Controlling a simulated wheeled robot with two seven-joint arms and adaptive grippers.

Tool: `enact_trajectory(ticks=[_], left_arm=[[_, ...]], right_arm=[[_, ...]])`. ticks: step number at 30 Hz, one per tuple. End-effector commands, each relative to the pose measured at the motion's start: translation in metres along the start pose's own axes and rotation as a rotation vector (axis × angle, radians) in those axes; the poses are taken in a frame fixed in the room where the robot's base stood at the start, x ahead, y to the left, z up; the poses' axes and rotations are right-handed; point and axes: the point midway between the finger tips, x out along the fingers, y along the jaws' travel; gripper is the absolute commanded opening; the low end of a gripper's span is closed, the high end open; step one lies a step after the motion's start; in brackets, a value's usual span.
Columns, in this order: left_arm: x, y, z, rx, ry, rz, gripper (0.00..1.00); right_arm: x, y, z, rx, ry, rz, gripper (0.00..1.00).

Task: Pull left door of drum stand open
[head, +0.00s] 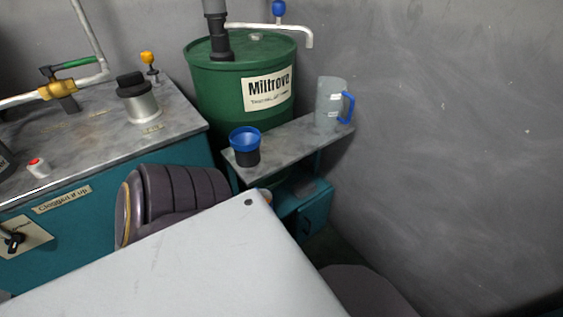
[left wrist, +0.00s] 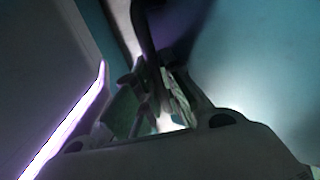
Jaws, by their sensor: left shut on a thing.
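The drum stand (head: 285,147) has a grey top and a teal body, right of the workbench in the head view. A teal door (head: 315,212) shows low on its right side and looks shut. The stand's left door is hidden behind my own arm in the head view. My left gripper is hidden there too. In the left wrist view my left gripper (left wrist: 155,95) is shut on a dark, thin bar (left wrist: 146,35), apparently the left door's handle, close to a teal panel (left wrist: 225,50). How far the door stands open I cannot tell. My right gripper is not in view.
A green drum (head: 222,95) stands behind the stand. A blue-rimmed cup (head: 245,146) and a clear jug (head: 328,105) with a blue handle stand on the stand's top. The teal workbench (head: 110,205) is close on the left. A grey wall (head: 450,130) bounds the right.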

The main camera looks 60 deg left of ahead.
Motion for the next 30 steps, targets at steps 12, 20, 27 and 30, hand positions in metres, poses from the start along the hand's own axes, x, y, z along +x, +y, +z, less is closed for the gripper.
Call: enact_trajectory(ticks=[12, 20, 27, 30], left_arm=[[-0.0035, 0.0015, 0.0005, -0.004, -0.002, -0.001, 0.0], [-0.003, 0.0015, 0.0002, -0.002, -0.001, -0.001, 0.19], [-0.0027, 0.0013, -0.0002, -0.001, 0.0, 0.0, 0.19], [-0.0029, 0.0013, -0.0012, -0.001, 0.0, 0.0, 0.19]], right_arm=[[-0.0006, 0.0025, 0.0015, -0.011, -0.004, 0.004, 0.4], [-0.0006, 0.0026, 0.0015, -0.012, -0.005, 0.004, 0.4], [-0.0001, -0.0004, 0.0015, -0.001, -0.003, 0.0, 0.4], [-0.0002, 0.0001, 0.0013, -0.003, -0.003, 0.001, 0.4]])
